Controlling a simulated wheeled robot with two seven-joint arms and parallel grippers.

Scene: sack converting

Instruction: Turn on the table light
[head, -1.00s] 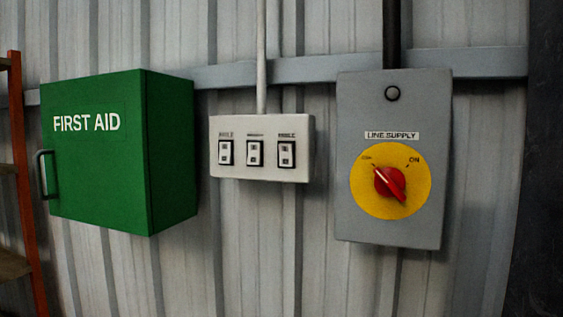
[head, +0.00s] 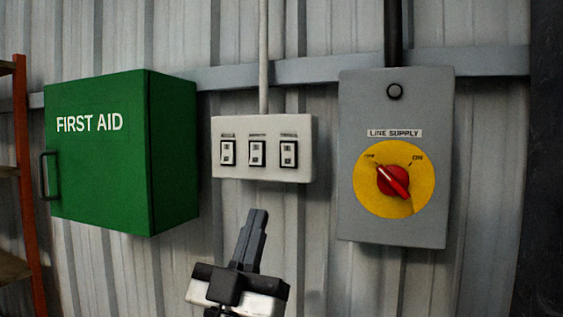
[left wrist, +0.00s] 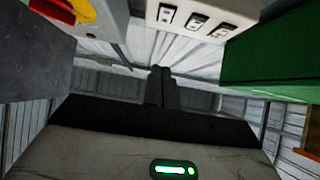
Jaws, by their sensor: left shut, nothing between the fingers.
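A white switch plate (head: 264,176) with three rocker switches is fixed to the ribbed wall, in the middle of the head view. The left switch (head: 227,153), middle switch (head: 257,154) and right switch (head: 289,154) each have a small label above, too blurred to read surely. My left gripper (head: 258,214) is shut and empty, its fingers pointing up, below the plate and apart from it. In the left wrist view the plate (left wrist: 188,8) shows at the top, beyond the shut fingers (left wrist: 159,72). My right gripper is in neither view.
A green first aid box (head: 100,150) juts out left of the plate. A grey line supply box (head: 395,120) with a red rotary knob (head: 392,181) on a yellow disc hangs to the right. Orange shelving (head: 25,180) stands at the far left. The wall below the plate is bare.

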